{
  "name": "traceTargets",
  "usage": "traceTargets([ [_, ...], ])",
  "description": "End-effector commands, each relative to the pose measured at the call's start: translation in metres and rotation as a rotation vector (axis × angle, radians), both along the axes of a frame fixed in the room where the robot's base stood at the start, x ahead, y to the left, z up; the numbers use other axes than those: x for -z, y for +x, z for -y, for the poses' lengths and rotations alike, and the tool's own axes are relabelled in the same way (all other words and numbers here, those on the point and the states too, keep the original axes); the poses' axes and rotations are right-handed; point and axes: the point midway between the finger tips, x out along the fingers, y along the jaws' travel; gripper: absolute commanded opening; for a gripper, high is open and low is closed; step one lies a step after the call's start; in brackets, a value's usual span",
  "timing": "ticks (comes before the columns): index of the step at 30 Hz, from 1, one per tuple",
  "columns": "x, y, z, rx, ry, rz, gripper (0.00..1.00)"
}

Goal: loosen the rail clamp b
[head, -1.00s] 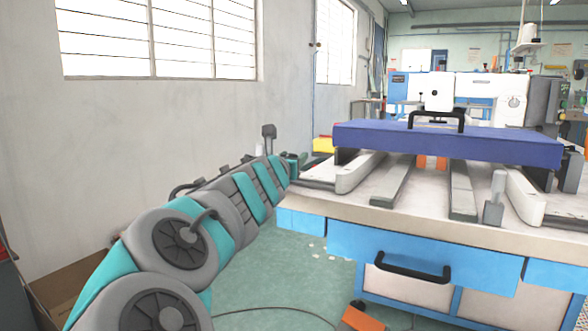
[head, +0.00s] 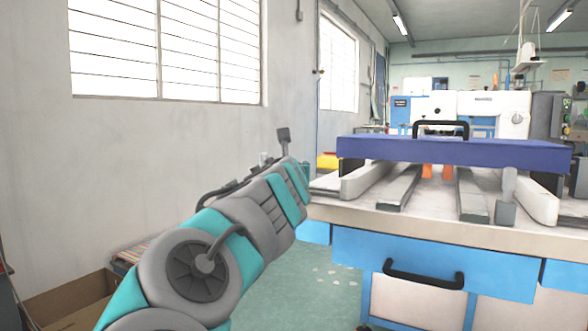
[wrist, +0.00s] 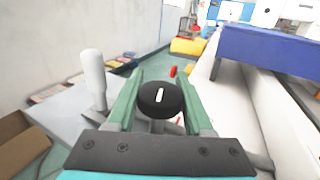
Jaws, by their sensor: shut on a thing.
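In the wrist view, a round black knob (wrist: 152,101) with a white mark on its face sits between the green fingers of my gripper (wrist: 160,80). My gripper is shut on it. No lettering shows, so I cannot tell from the pictures whether this knob belongs to rail clamp b. A pale upright post (wrist: 93,72) stands left of the fingers. In the head view, my arm reaches to the left end of the table and hides the gripper and knob. A grey upright lever on a block (head: 507,197) stands at the table's front right.
A blue padded board (head: 450,152) with a black handle (head: 441,126) lies across the rails (head: 398,186) on the table. A blue drawer (head: 345,246) is below. The wall is close on the left, with a cardboard box (head: 75,312) at its foot. Floor shows between arm and table.

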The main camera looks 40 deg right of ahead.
Motion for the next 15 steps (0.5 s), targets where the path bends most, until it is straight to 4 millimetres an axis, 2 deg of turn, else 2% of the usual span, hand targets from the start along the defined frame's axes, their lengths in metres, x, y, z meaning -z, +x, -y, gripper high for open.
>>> traceTargets([
  [5,-0.0017,0.0001,-0.0005,0.0,-0.001,0.001,0.0],
  [6,-0.0017,0.0001,-0.0005,0.0,-0.001,0.001,0.56],
  [13,-0.0011,0.0001,-0.0004,0.0,-0.001,0.001,0.82],
  [15,-0.0009,0.0,-0.0003,0.001,-0.001,0.001,0.82],
])
